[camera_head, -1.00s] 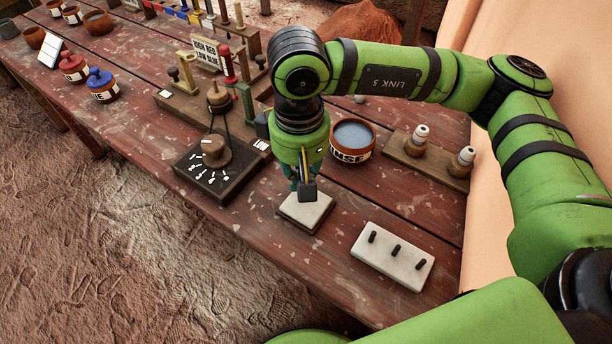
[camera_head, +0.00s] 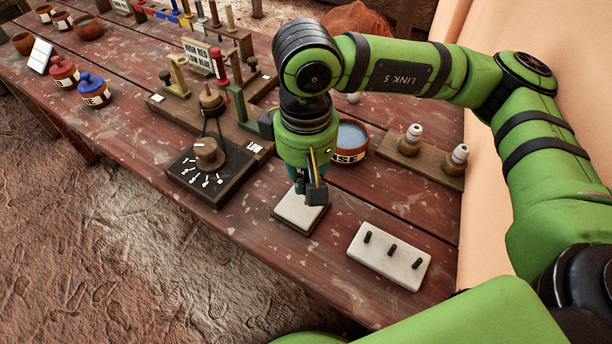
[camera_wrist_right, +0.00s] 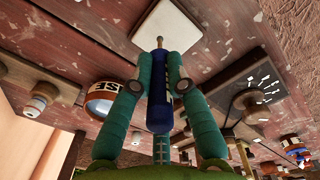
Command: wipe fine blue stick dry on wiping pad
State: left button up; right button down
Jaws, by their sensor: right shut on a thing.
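My right gripper (camera_wrist_right: 161,84) is shut on the fine blue stick (camera_wrist_right: 160,108), which has a dark blue handle and a thin brownish tip. The tip lies over the pale wiping pad (camera_wrist_right: 167,27) in the right wrist view; I cannot tell whether it touches. In the head view my right gripper (camera_head: 311,192) is low over the back right part of the wiping pad (camera_head: 296,212), a white square on a dark base. The stick is mostly hidden there. My left gripper is not in view.
The rinse bowl (camera_head: 352,152) stands behind my right gripper. A white block with several dark pegs (camera_head: 381,274) lies to the right of the pad, a dial box (camera_head: 199,181) to the left. A wooden holder with two white-topped pieces (camera_head: 427,168) is at the right.

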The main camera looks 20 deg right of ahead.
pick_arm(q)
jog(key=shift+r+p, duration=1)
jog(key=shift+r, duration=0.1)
pick_arm(e)
jog(key=shift+r, duration=2.85)
jog(key=f+b, duration=0.1)
jog(key=b, duration=0.1)
jog(key=f+b, duration=0.2)
jog(key=shift+w+a+f, duration=0.15)
jog(key=shift+w+a, duration=0.05)
jog(key=shift+w+f+b, duration=0.1)
jog(key=shift+f+b, duration=0.5)
jog(key=shift+b, duration=0.1)
jog(key=shift+w+a+f+b, duration=0.15)
jog(key=shift+f+b, duration=0.65)
jog(key=shift+b, duration=0.2)
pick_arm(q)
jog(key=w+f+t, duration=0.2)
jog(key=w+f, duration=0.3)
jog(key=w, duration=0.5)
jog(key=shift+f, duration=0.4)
pick_arm(e)
jog(key=shift+f, duration=0.1)
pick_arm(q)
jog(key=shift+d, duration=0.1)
